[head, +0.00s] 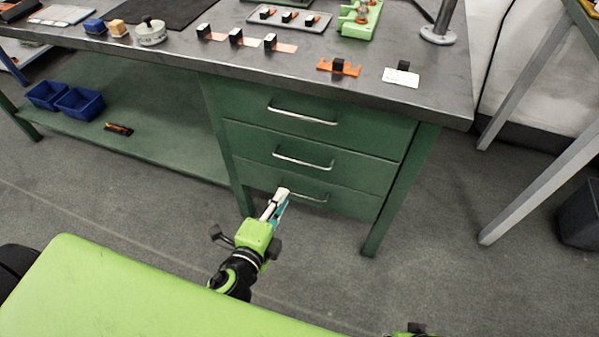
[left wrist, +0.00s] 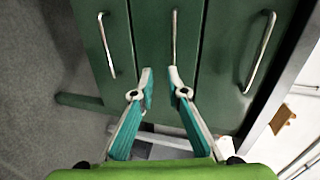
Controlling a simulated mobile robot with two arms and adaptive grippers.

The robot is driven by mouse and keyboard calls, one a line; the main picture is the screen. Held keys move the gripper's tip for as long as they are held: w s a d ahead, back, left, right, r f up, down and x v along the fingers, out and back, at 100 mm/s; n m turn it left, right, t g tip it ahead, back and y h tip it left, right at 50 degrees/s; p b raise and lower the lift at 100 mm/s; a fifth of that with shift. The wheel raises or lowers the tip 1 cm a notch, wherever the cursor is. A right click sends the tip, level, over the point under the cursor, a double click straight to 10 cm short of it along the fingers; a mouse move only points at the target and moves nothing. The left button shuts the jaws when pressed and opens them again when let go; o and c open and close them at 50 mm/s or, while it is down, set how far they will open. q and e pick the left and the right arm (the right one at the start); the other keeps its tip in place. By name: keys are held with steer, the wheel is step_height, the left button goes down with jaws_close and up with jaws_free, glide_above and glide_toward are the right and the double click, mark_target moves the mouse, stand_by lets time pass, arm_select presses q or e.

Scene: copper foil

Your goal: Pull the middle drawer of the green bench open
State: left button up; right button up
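The green bench (head: 428,150) has three stacked drawers, all looking shut. The middle drawer (head: 250,145) has a silver bar handle (head: 303,160). In the left wrist view the drawers stand side by side, and the middle drawer's handle (left wrist: 174,38) runs upright in the centre. My left gripper (head: 281,192) is in front of the drawers and covers part of the bottom drawer in the head view. In the left wrist view its fingertips (left wrist: 160,78) are apart with nothing between them, just short of the middle handle's near end. The handle appears untouched.
The top drawer's handle (head: 302,114) and the bottom drawer's handle (head: 312,196) lie close by. A bench leg (head: 402,190) stands right of the drawers. Blue bins (head: 80,103) sit on the lower shelf. The floor in front is clear.

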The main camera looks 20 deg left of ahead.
mark_target(299, 161)
arm_select(q)
steer(key=shift+m+t, duration=0.3)
steer(key=x, duration=0.4)
steer(key=r+x, duration=0.1)
steer(key=x, duration=0.4)
steer(key=r+x, duration=0.1)
steer(key=x, duration=0.3)
steer(key=shift+w, duration=0.5)
jaws_close()
arm_select(e)
steer(key=shift+w+r, duration=0.3)
steer(key=shift+r, duration=0.45)
arm_select(q)
steer(key=shift+s, duration=0.1)
arm_select(e)
steer(key=shift+s, duration=0.1)
